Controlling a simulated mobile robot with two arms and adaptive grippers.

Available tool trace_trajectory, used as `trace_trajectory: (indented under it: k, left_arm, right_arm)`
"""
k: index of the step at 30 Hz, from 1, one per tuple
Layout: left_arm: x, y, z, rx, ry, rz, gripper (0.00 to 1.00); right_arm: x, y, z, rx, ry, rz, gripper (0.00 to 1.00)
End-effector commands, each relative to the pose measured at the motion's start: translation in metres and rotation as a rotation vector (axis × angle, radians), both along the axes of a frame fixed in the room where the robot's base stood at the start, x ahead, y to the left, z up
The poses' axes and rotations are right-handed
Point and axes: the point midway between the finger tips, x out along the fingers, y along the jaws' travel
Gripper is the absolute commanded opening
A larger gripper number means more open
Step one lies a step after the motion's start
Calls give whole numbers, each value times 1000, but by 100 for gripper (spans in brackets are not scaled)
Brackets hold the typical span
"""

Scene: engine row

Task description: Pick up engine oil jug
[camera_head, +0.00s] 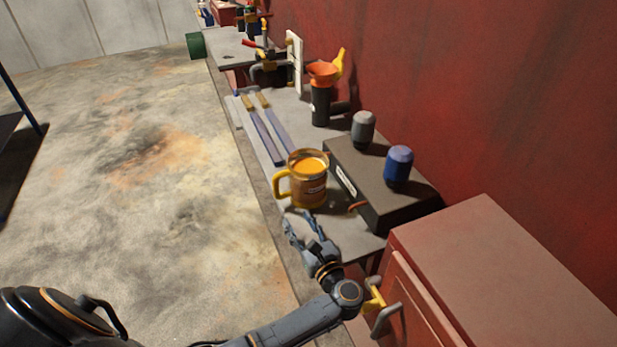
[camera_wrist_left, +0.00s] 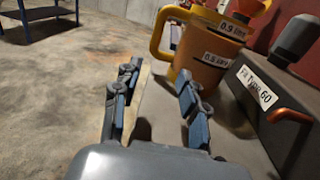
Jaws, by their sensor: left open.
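The engine oil jug (camera_head: 311,188) is an orange-brown jug with a yellow rim and a yellow handle on its left side. It stands upright on the grey bench, and its open top shows orange inside. My left gripper (camera_head: 303,226) is just in front of the jug, open and empty. In the left wrist view its fingers (camera_wrist_left: 158,78) are spread, with the handle beyond them and no visible contact. My right gripper is not in view.
A dark box (camera_head: 350,178) with a grey and a blue canister stands close right of the jug. A red cabinet (camera_head: 490,265) is at the near right. Blue-grey bars (camera_head: 268,135) lie on the bench behind.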

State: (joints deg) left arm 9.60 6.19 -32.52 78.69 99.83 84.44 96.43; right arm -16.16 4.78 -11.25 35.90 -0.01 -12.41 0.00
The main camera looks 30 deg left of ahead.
Motion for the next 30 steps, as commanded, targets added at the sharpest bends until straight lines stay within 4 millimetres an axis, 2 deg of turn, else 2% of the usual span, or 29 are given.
trace_trajectory:
  k: [1,3,7,11,14,19,24,30]
  left_arm:
    - [7,11,5,7,0,2,43]
    - [16,22,5,7,0,1,43]
    - [29,40,4,6,1,0,43]
    - [35,50,2,3,0,1,43]
    - [38,55,3,4,0,0,43]
    - [49,78,11,10,0,1,43]
    - [60,94,6,4,1,0,43]
    - [62,97,3,1,1,0,43]
  right_arm:
    - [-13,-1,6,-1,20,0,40]
    - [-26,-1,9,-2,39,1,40]
    - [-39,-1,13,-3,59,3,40]
    - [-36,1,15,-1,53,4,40]
    - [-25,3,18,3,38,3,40]
    - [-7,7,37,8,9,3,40]
    - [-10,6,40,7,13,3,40]
    - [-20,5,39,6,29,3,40]
